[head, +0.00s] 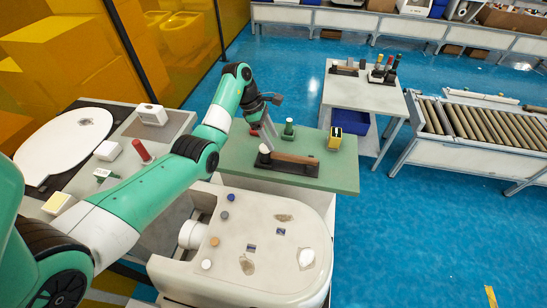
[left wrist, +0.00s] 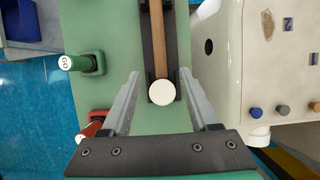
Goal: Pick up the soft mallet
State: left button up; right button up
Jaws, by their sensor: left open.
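The soft mallet (head: 264,148) lies in a dark holder (head: 312,169) on the green tabletop. It has a round white head and a wooden handle that points right in the head view. In the left wrist view the white head (left wrist: 162,93) sits near the fingertips, with the handle (left wrist: 158,40) running upward along the dark tray. My left gripper (left wrist: 160,73) is open and empty, its two grey fingers apart on either side of the mallet in that view. In the head view the left gripper (head: 270,137) points down above the mallet's head. My right gripper is out of view.
A green GO stamp (left wrist: 84,63) and a red-handled stamp (left wrist: 96,122) stand beside the holder.

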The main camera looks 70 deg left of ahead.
aim_at(281, 154)
pick_arm(q)
jog(key=b+x, duration=0.1)
jog(key=x, duration=0.3)
jog(key=shift+w+d+f, duration=0.1)
jog(key=shift+w+f, duration=0.05)
jog(key=shift+f, duration=0.15)
jog(key=b+x, duration=0.3)
jog(key=x, duration=0.2)
jog(key=shift+f, duration=0.1)
jog(key=shift+c, duration=0.3)
grip_shut()
